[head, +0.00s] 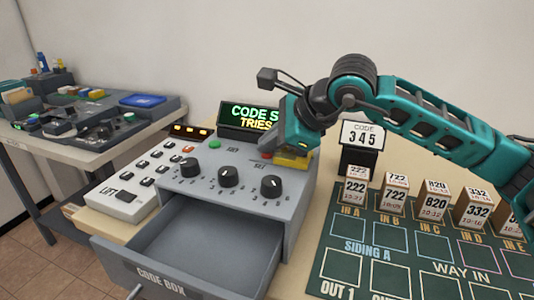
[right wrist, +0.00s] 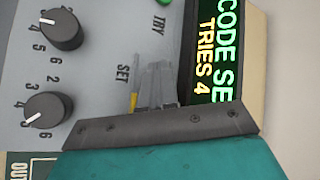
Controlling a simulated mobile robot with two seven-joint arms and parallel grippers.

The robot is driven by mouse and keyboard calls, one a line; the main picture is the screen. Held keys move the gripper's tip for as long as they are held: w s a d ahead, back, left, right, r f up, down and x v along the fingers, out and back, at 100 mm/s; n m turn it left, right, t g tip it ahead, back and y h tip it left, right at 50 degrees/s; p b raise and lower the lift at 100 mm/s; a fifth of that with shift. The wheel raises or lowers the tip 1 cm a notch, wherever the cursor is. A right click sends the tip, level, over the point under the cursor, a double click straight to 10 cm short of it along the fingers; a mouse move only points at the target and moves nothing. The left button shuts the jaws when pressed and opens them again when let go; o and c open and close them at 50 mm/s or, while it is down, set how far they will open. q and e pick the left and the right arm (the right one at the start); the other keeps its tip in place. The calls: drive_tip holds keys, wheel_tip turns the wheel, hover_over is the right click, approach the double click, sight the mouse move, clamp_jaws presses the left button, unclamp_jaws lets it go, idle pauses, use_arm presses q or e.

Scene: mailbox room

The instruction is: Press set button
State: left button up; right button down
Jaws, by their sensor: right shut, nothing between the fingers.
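The grey code box (head: 215,205) has three black knobs and an open, empty drawer (head: 205,250). The SET label (right wrist: 123,73) is beside my right gripper's fingers (right wrist: 155,82) in the right wrist view. A yellow piece (right wrist: 134,103) shows next to the fingers, mostly hidden; in the head view yellow (head: 291,162) shows below my right gripper (head: 286,148). My right gripper is shut and empty, low over the box's back right corner. I cannot tell whether the fingertips touch the button. The left gripper is out of view.
A lit display (head: 248,117) reading "CODE SE…" and "TRIES 4" stands close behind the gripper. A green TRY button (head: 214,144) is left of it. A code card "345" (head: 362,135) and several numbered blocks (head: 395,198) stand at the right.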

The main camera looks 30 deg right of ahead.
idle(0.4)
drive_tip(key=shift+r+p, duration=0.5)
drive_tip(key=shift+r, duration=0.25)
drive_tip(key=shift+r, duration=0.15)
wheel_tip(320, 180, up, 5)
drive_tip(key=p, duration=0.3)
idle(0.3)
